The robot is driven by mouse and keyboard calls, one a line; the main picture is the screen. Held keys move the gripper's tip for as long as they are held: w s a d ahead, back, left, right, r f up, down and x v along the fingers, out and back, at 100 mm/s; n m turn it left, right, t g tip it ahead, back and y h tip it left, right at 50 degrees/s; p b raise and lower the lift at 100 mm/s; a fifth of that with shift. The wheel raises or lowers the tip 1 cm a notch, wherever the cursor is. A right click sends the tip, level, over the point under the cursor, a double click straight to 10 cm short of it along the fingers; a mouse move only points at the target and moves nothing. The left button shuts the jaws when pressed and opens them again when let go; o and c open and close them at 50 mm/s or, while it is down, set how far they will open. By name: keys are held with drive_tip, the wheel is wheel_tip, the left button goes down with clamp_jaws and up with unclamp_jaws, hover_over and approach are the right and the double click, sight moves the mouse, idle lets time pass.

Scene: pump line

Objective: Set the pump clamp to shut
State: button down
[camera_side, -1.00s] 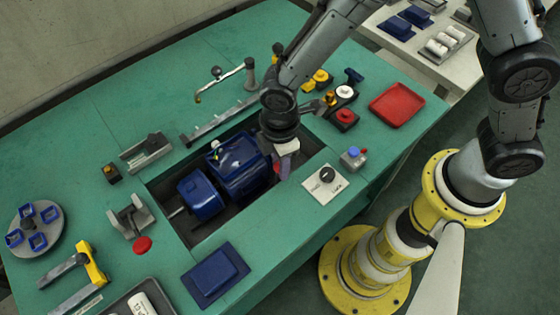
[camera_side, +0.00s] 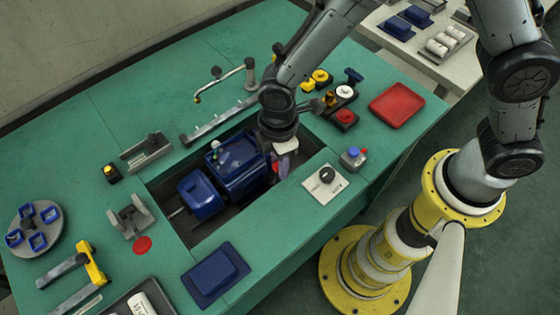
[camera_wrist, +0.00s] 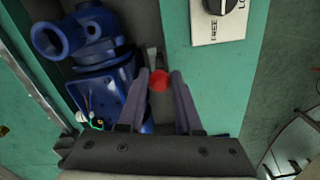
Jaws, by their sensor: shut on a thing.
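The blue pump (camera_side: 234,160) lies in a dark recess in the green bench, and it also shows at the left of the wrist view (camera_wrist: 98,65). A red knob (camera_wrist: 160,80), which appears to be the pump clamp's handle, shows between my fingers beside the pump, near the recess's right wall. A short grey piece (camera_wrist: 152,56) shows just beyond it. My gripper (camera_wrist: 162,88) is shut on the red knob. In the side view my gripper (camera_side: 281,168) is down at the pump's right end and mostly hides the clamp; its exact lever angle cannot be told.
A white plate with a black rotary knob (camera_side: 325,183) lies right of the recess. A small box with a blue button (camera_side: 353,157) and a red tray (camera_side: 397,105) are farther right. A blue block (camera_side: 215,273) lies in front. A grey rail (camera_side: 218,122) stands behind.

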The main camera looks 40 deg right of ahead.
drive_tip(key=shift+w+r, duration=0.1)
drive_tip(key=shift+w, duration=1.6)
drive_tip(key=c, duration=0.6)
unclamp_jaws()
wheel_tip(320, 180, up, 14)
drive_tip(key=shift+f, duration=0.1)
drive_tip(key=shift+d, duration=0.1)
